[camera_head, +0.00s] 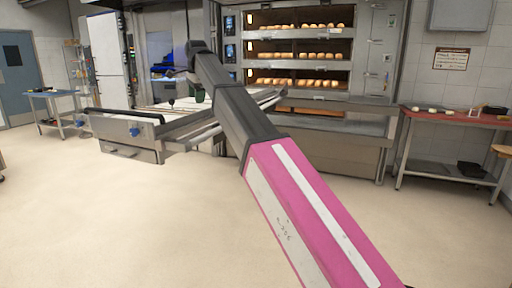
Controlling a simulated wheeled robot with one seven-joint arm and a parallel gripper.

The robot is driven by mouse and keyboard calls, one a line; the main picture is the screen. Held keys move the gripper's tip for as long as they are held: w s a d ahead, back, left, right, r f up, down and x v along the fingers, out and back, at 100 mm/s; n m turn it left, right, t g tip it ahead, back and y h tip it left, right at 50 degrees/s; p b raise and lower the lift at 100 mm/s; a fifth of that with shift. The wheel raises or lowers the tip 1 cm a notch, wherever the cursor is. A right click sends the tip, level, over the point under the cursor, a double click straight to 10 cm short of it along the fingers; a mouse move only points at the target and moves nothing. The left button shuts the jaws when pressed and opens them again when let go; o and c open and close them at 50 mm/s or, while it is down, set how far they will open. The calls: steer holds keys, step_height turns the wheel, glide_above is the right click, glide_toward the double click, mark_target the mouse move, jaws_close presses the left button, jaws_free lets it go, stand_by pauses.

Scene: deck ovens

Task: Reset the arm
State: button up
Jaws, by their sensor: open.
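My arm, with a pink and white link (318,225) and a dark grey link (243,118), reaches from the lower right up and away toward the loader in front of the ovens. It narrows to a dark joint (200,48) at its far end. I cannot make out my gripper or its fingers past that joint. No object is visibly carried by the arm.
A steel loader (125,128) stands left of centre, partly behind my arm. A deck oven (365,50) with bread on several decks stands behind. A red-topped table (455,118) is at right, a blue-topped table (52,93) at left. The floor (140,220) in front is clear.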

steer(key=s+d+f+n, duration=0.1)
steer(key=d+f+n, duration=0.1)
steer(key=d+f, duration=0.8)
steer(key=s+d+f+n, duration=0.15)
steer(key=d+f, duration=0.35)
steer(key=f, duration=0.9)
steer(key=d+f+n, duration=0.2)
steer(key=d+f, duration=0.6)
steer(key=f, duration=0.4)
steer(key=s+d+f+n+g+h, duration=0.1)
steer(key=s+d+f+n, duration=0.4)
steer(key=s+d+f, duration=1.4)
step_height(320, 180, down, 4)
steer(key=shift+s+d+r+n+g, duration=0.1)
steer(key=shift+s+d+n+g, duration=0.3)
steer(key=shift+s, duration=0.15)
steer(key=shift+a, duration=0.1)
